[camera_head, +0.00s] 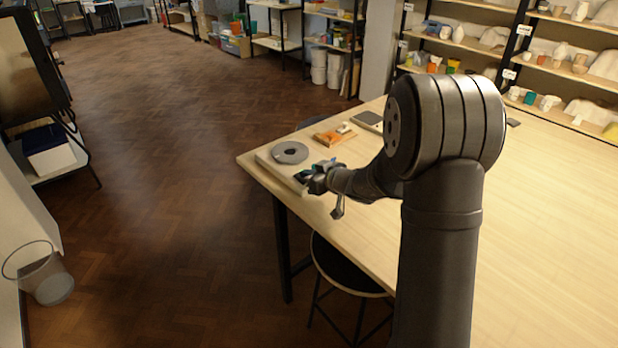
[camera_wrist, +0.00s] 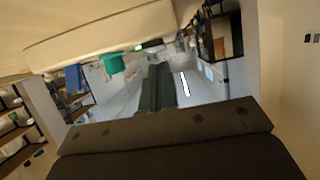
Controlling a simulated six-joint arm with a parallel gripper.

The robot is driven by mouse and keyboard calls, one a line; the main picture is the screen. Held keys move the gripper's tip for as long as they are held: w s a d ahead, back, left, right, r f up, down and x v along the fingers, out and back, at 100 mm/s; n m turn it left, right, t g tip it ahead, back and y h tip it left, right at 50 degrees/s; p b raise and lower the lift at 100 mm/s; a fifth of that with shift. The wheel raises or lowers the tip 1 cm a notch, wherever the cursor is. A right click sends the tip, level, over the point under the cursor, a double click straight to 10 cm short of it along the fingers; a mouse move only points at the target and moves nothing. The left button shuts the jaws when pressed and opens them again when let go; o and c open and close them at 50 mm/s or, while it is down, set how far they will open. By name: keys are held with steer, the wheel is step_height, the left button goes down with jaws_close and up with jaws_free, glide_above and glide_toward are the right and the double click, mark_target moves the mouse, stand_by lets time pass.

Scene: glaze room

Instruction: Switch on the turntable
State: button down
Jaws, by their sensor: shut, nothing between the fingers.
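The turntable (camera_head: 263,157) is a pale, low box with a grey disc (camera_head: 290,152) on top, at the left corner of the table. My gripper (camera_head: 307,181) is at the box's near right side, with its fingers shut and empty. I cannot tell whether it touches the box. In the wrist view, the shut fingers (camera_wrist: 157,78) point away from the camera, below a pale slab edge (camera_wrist: 100,34) that looks like the turntable's side. A green piece (camera_wrist: 112,64) shows near that edge; I cannot tell if it is the switch. No switch position is readable.
An orange tray (camera_head: 335,134) with small items and a dark flat device (camera_head: 369,121) lie behind the turntable. A stool (camera_head: 345,270) stands at the table (camera_head: 540,230). The table's right part is clear. Shelves with pottery (camera_head: 545,60) stand behind.

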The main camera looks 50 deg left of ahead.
steer(key=shift+r, duration=0.15)
steer(key=v, duration=1.1)
steer(key=shift+d+r, duration=0.2)
steer(key=shift+r, duration=0.2)
steer(key=x, duration=0.3)
steer(key=r+x, duration=0.1)
steer(key=x, duration=0.3)
steer(key=a+r+x, duration=0.1)
steer(key=x, duration=0.2)
steer(key=shift+a, duration=0.25)
steer(key=v, duration=0.6)
steer(key=shift+r, duration=0.1)
